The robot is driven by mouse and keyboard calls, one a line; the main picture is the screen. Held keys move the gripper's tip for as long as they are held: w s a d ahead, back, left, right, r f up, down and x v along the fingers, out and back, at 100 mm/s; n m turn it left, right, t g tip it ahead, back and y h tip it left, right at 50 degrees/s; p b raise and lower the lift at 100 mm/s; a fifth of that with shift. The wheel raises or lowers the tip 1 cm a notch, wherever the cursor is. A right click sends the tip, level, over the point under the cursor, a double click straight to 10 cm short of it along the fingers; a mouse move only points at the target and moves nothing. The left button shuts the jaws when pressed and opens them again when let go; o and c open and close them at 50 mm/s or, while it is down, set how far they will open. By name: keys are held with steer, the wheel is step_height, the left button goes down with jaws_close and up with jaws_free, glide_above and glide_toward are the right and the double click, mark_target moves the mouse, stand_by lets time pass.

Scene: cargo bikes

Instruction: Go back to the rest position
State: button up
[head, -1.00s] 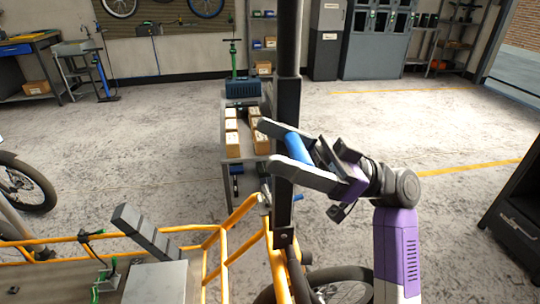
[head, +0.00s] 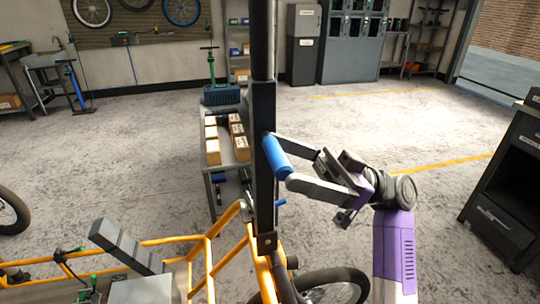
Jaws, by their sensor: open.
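My gripper (head: 283,158) is open in the middle of the head view, at the end of my purple and grey arm. Its two grey fingers point left toward the black post (head: 265,150) of a stand. A blue cylindrical grip (head: 275,157) lies at the fingertips, beside the post, and overlaps them in the picture. I cannot tell whether the fingers touch it. How the grip joins the stand is hidden.
An orange cargo bike frame (head: 222,235) stands at the lower left, below the post. A cart (head: 212,180) with cardboard boxes and a blue toolbox (head: 221,95) is behind. A dark cabinet (head: 505,190) stands at the right. Open floor lies between.

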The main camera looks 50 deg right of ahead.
steer(key=shift+v, duration=0.95)
